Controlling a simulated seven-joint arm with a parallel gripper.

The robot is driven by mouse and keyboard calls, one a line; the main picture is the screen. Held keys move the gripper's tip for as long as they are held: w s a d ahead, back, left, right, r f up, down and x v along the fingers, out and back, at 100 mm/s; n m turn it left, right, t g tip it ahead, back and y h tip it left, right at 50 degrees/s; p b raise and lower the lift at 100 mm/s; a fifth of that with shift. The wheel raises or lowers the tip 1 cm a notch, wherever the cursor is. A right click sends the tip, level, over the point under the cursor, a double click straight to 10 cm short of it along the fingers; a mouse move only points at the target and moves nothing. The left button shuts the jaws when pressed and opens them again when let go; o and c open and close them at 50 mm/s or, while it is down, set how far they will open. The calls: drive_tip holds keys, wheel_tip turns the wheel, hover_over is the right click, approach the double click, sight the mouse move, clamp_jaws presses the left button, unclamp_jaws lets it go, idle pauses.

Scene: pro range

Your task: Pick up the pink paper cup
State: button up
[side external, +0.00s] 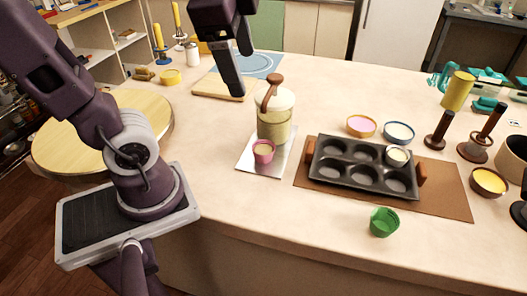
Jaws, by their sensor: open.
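A small pink paper cup (264,151) stands upright in the middle of the counter. It is on a pale square sheet (250,169), close in front of a cream lidded jar (275,120) with a brown handle on top. My gripper (238,85) hangs above the counter, up and to the left of the jar, pointing down. Its jaws are open, with nothing seen between them. It is apart from the pink cup, which is in full view. The top of my arm is cut off by the picture's upper edge.
A dark muffin tin (365,182) on a brown mat (440,190) lies right of the cup, holding one pale cup (397,155). A green cup (383,222) is in front. A board (222,88) lies behind my gripper.

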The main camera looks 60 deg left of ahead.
drive_tip(key=w+a+m+g+y, duration=0.2)
drive_tip(key=w+m, duration=0.3)
drive_tip(key=m, duration=0.1)
drive_tip(key=m+g, duration=0.1)
drive_tip(key=m, duration=0.4)
hover_over(264, 148)
drive_tip(key=d, duration=0.3)
wheel_tip(264, 148, down, 20)
drive_tip(key=f, duration=0.1)
drive_tip(key=x, duration=0.6)
drive_tip(key=shift+a+f, duration=0.3)
drive_tip(key=shift+f, duration=0.05)
drive_tip(key=c, duration=1.3)
drive_tip(key=shift+r+y, duration=0.3)
drive_tip(key=shift+r, duration=0.25)
drive_tip(key=shift+c, duration=0.2)
drive_tip(key=v, duration=0.2)
drive_tip(key=shift+r, duration=0.4)
drive_tip(key=d, duration=1.7)
drive_tip(key=shift+d, duration=0.15)
